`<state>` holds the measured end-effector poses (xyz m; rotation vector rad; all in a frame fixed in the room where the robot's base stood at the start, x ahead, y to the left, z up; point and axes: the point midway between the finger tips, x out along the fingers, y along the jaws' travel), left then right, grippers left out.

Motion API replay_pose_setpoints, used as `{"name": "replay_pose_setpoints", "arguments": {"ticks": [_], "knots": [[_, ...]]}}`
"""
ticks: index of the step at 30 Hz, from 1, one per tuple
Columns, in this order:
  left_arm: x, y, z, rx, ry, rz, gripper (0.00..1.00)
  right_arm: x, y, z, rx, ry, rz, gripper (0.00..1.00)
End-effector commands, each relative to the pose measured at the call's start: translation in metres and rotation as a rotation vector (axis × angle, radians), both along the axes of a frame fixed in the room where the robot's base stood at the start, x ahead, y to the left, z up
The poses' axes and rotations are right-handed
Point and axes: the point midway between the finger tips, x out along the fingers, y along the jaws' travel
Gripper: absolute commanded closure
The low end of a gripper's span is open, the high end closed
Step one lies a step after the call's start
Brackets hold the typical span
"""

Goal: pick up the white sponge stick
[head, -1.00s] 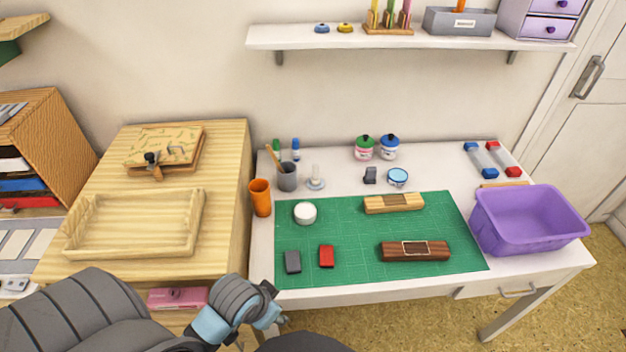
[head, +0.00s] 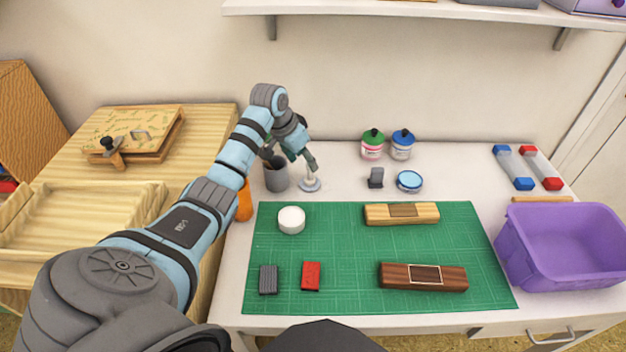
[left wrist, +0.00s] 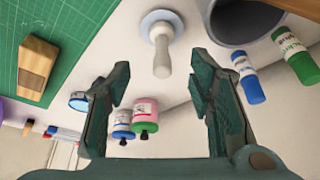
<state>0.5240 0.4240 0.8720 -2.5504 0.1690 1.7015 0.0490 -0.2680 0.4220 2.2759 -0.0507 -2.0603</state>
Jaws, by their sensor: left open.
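The white sponge stick (head: 311,183) stands upright on a pale round base at the back of the white table, right of the grey cup. In the left wrist view the stick (left wrist: 162,52) is near the top centre, ahead of and between my fingertips. My left gripper (head: 293,160) is open and empty, reaching down over the back of the table close to the stick. The left wrist view shows its two fingers (left wrist: 160,88) spread apart, with no contact on the stick visible. My right gripper is out of view.
The grey cup (head: 276,178) stands just left of the stick, with blue and green bottles (left wrist: 248,78) near it. Pink and blue ink jars (head: 373,146) stand to the right. A green mat (head: 350,245) lies in front, and a purple bin (head: 560,250) is at right.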

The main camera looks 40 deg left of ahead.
Motion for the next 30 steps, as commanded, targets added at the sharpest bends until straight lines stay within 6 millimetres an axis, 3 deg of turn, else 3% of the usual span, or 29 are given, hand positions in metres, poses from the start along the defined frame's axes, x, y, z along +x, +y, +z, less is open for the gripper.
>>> {"name": "replay_pose_setpoints", "arguments": {"ticks": [1, 12, 20, 28, 30], "knots": [[0.003, -0.001, -0.014, -0.002, 0.002, 0.000, 0.52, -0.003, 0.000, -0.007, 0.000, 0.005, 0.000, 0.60], [0.024, -0.003, -0.072, 0.000, 0.000, -0.002, 0.52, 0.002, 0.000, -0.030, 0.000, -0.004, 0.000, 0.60], [0.028, -0.004, -0.076, 0.004, -0.001, -0.004, 0.52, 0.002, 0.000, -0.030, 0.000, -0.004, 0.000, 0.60], [0.028, -0.004, -0.076, 0.003, 0.000, -0.004, 0.93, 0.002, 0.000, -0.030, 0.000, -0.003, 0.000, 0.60], [0.028, -0.004, -0.076, 0.003, -0.001, -0.004, 0.94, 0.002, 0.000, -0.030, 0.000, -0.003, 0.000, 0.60]]}}
